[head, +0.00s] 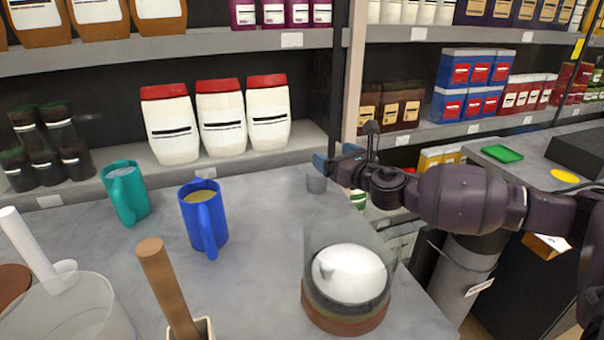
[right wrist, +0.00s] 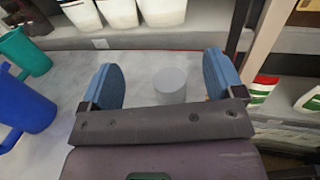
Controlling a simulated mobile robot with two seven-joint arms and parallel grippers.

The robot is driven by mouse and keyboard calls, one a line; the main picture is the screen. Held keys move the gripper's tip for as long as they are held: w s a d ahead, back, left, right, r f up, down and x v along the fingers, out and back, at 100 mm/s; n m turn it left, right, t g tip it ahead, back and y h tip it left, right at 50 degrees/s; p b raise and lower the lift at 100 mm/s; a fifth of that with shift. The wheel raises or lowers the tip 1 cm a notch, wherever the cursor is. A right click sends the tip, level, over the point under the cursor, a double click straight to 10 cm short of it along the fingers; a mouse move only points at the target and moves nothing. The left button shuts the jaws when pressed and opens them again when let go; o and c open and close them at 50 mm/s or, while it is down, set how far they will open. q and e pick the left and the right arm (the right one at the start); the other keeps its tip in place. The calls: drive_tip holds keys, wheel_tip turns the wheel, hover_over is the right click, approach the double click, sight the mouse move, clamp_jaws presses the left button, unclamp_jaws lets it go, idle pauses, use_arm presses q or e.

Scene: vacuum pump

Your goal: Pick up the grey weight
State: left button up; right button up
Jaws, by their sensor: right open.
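The grey weight (head: 316,183) is a small plain cylinder standing upright on the grey counter, near its back right part. In the right wrist view the grey weight (right wrist: 170,86) stands between the two blue fingers, with clear space on both sides. My right gripper (head: 332,164) reaches in from the right at the weight. It is open, and its fingers (right wrist: 166,84) look apart from the weight. Whether the fingertips are level with the weight is hard to tell. My left gripper is not in view.
A blue mug (head: 204,222) and a teal mug (head: 126,194) stand left of the weight. A clear jar with a white dome inside on a brown base (head: 345,318) stands in front. White bottles with red caps (head: 221,118) line the shelf behind. The counter around the weight is bare.

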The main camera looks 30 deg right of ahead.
drive_tip(key=b, duration=0.3)
approach(316, 172)
drive_tip(key=w, duration=0.3)
drive_tip(key=shift+w+d+f, duration=0.1)
drive_tip(key=shift+d+f, duration=0.1)
drive_tip(key=shift+f, duration=0.1)
drive_tip(key=shift+w+f, duration=0.1)
drive_tip(key=shift+w, duration=0.85)
drive_tip(key=w+b, duration=0.1)
drive_tip(key=w, duration=0.3)
drive_tip(key=shift+w, duration=0.15)
drive_tip(key=shift+w+r, duration=0.2)
drive_tip(key=shift+w, duration=0.5)
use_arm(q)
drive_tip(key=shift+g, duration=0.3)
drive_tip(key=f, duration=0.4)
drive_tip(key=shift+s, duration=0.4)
use_arm(e)
drive_tip(key=shift+c, duration=0.3)
